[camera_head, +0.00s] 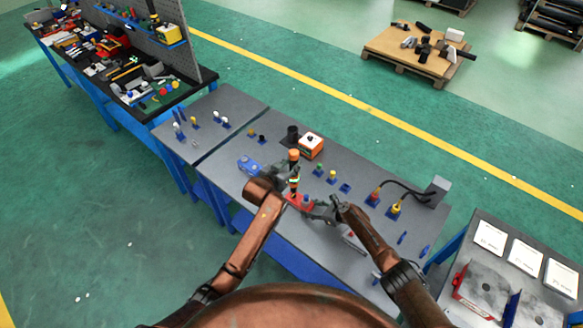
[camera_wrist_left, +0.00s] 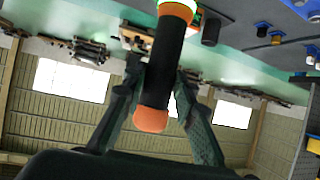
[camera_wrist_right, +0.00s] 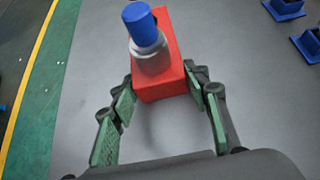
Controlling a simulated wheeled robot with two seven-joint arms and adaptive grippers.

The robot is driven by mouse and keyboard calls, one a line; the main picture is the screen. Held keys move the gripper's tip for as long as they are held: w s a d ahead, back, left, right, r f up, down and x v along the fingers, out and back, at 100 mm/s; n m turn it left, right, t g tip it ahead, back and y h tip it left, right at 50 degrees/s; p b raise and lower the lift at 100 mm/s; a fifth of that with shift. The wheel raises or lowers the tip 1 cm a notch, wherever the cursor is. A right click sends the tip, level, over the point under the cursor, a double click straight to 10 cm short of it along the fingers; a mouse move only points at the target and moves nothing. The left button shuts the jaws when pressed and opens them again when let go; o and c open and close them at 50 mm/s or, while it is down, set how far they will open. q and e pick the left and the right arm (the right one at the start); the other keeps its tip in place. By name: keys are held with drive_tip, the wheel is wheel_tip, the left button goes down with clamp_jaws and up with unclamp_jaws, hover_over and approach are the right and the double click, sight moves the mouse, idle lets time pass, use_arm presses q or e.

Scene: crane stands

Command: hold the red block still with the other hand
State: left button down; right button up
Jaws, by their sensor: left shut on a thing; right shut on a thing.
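The red block (camera_head: 297,202) stands on the grey table, with a metal post topped by a blue cap (camera_wrist_right: 146,30) on it. My right gripper (camera_head: 318,205) is shut on the red block; in the right wrist view its green-padded fingers press the near end of the block (camera_wrist_right: 165,85) from both sides. My left gripper (camera_head: 288,180) is higher, shut on a black rod with orange ends (camera_wrist_left: 163,75). The rod is upright in the head view (camera_head: 294,168), just above and beside the red block. Its lower end is partly hidden there.
A blue fixture (camera_head: 249,165) lies left of my left gripper. An orange-and-white box (camera_head: 311,145) and a black cup (camera_head: 292,133) stand behind. Several small blue stands, one with a yellow top (camera_head: 332,175), are to the right, near a grey box with cables (camera_head: 437,190).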

idle(0.3)
drive_tip(key=o, duration=1.5)
drive_tip(key=shift+c, duration=0.2)
drive_tip(key=shift+d, duration=0.1)
drive_tip(key=shift+s+d+r, duration=0.25)
drive_tip(key=shift+d+r, duration=0.05)
drive_tip(key=shift+d, duration=0.1)
drive_tip(key=v, duration=0.9)
drive_tip(key=shift+v, duration=0.9)
